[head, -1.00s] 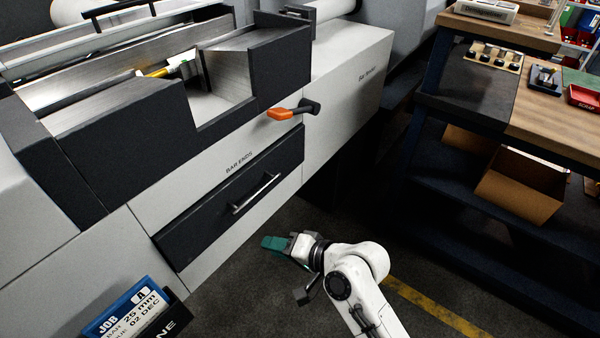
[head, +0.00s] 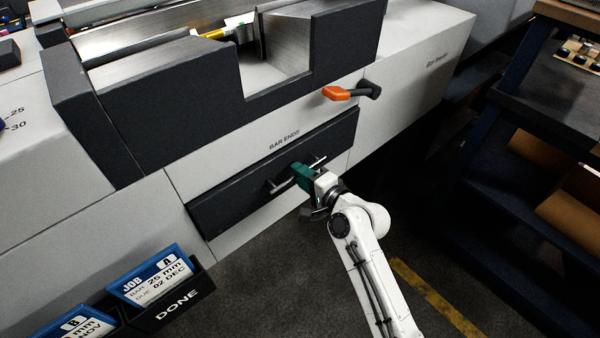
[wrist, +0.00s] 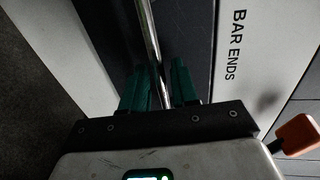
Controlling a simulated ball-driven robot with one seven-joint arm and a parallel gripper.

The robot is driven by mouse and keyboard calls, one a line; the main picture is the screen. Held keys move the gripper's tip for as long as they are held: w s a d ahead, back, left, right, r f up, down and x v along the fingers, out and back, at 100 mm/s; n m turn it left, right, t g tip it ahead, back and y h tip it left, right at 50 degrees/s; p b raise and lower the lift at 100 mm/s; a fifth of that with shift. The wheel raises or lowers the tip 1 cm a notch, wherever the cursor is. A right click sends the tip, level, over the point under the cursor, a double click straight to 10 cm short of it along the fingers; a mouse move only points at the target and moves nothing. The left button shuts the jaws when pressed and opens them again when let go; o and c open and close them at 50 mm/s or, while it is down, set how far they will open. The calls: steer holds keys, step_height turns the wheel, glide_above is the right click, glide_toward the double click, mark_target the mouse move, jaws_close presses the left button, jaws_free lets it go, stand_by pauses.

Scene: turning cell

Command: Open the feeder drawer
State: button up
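The feeder drawer (head: 235,196) has a dark front below the "BAR ENDS" label and looks closed, its front about level with the pale panel. Its metal bar handle (head: 280,186) is partly hidden behind my gripper (head: 299,171) in the head view. In the wrist view, the handle bar (wrist: 149,35) runs between the green fingers of my gripper (wrist: 160,80). The fingers are apart, one on each side of the bar. The bar is close to the left finger, and a narrow gap shows on the right finger's side.
An orange-tipped lever (head: 338,93) sticks out above the drawer's right end. Job card holders marked "DONE" (head: 178,308) stand at the lower left. A dark-framed bench (head: 500,125) stands at the right.

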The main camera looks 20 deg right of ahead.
steer(key=shift+w+a, duration=0.15)
steer(key=shift+w, duration=0.2)
steer(key=shift+f, duration=0.1)
jaws_close()
stand_by(0.3)
